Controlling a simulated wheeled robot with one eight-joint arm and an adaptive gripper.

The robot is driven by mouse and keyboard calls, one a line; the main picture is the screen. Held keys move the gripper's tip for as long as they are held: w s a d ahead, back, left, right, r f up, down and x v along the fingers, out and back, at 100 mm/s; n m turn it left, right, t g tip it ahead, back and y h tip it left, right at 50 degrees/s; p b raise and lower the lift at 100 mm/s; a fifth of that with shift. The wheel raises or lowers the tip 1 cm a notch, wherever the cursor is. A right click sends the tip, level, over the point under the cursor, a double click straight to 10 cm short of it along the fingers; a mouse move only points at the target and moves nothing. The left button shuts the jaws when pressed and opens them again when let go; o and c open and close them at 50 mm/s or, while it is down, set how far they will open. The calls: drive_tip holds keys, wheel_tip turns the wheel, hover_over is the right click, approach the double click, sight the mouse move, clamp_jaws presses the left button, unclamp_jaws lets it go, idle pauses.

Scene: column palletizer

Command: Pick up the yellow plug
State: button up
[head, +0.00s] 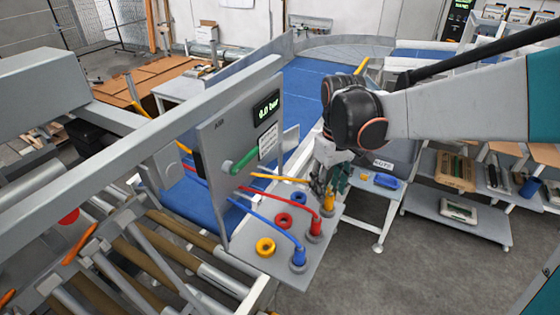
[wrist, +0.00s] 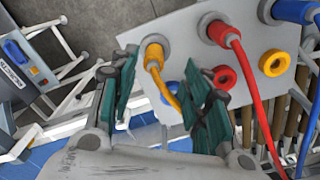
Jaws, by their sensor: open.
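The yellow plug (head: 329,203) stands upright at the far right corner of a grey shelf (head: 288,272) below the panel, with a yellow hose running from it. In the wrist view the yellow plug (wrist: 154,58) sits in a grey round fitting. My gripper (head: 328,180) is just above and beside the plug. In the wrist view my gripper (wrist: 160,68) is open, its green fingers on either side of the plug and hose. Whether a finger touches them, I cannot tell. The fingers partly hide the plug's top in the head view.
A red plug (head: 315,226) and a blue plug (head: 299,256) with hoses stand close by on the shelf. Blue (head: 299,198), red (head: 283,220) and yellow (head: 265,247) rings lie alongside. The upright panel (head: 222,165) with a green handle (head: 245,161) rises to the left.

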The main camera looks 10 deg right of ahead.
sight(330, 195)
drive_tip(key=shift+w+d+f, duration=0.1)
drive_tip(key=shift+w+f, duration=0.1)
drive_tip(key=shift+f, duration=0.4)
drive_tip(key=f, duration=0.1)
drive_tip(key=f+p, duration=0.1)
drive_tip(key=f, duration=0.1)
drive_tip(key=shift+d, duration=0.35)
drive_tip(key=shift+s+f, duration=0.1)
drive_tip(key=shift+f, duration=0.5)
drive_tip(key=shift+c, duration=0.6)
clamp_jaws()
